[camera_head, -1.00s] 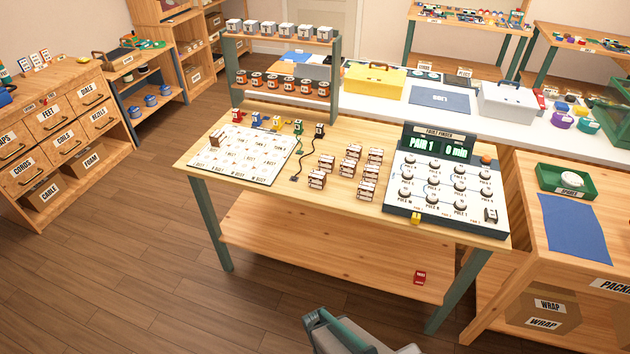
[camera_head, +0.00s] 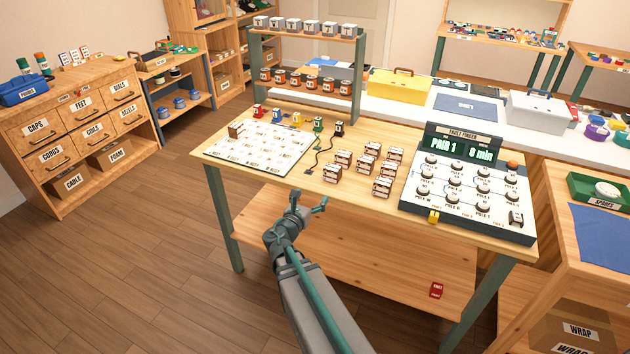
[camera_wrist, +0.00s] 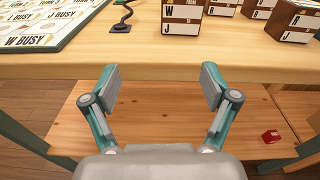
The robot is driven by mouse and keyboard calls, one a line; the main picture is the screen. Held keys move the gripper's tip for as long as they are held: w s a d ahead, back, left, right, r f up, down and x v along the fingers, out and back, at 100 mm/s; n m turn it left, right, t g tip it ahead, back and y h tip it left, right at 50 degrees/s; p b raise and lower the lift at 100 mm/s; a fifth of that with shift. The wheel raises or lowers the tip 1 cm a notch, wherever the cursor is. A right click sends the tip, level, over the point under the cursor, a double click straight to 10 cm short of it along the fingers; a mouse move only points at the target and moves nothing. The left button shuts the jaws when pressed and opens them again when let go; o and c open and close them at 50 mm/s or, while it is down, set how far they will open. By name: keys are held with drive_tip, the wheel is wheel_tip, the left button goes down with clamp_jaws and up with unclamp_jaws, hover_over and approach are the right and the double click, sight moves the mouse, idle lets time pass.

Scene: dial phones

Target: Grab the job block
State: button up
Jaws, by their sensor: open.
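Several brown and white lettered blocks (camera_head: 381,187) stand in a cluster in the middle of the bench, and I cannot tell which is the job block. A lone brown block (camera_head: 236,130) sits on the white board (camera_head: 262,148) at left. My gripper (camera_head: 308,205) is open and empty in front of the bench's front edge. Its two fingers are spread below the blocks in the wrist view (camera_wrist: 160,85).
The wooden bench (camera_head: 300,183) has a front edge between my gripper and the blocks. A fault finder panel (camera_head: 465,190) stands right of the blocks.

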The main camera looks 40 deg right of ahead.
sight(334, 166)
drive_tip(key=r, duration=0.1)
drive_tip(key=r+p, duration=0.1)
drive_tip(key=r, duration=0.1)
drive_tip(key=shift+d+r, duration=0.1)
drive_tip(key=shift+d, duration=0.2)
drive_tip(key=shift+m+h, duration=0.5)
drive_tip(key=shift+m, duration=0.1)
drive_tip(key=p+x, duration=0.1)
drive_tip(key=x, duration=0.3)
drive_tip(key=s+r+p+x, duration=0.1)
drive_tip(key=x, duration=0.3)
drive_tip(key=s+d+p+x, duration=0.1)
drive_tip(key=x, duration=0.2)
drive_tip(key=shift+w+d+r, duration=0.2)
drive_tip(key=shift+d+r, duration=0.2)
drive_tip(key=c, duration=1.3)
drive_tip(key=shift+r, duration=0.1)
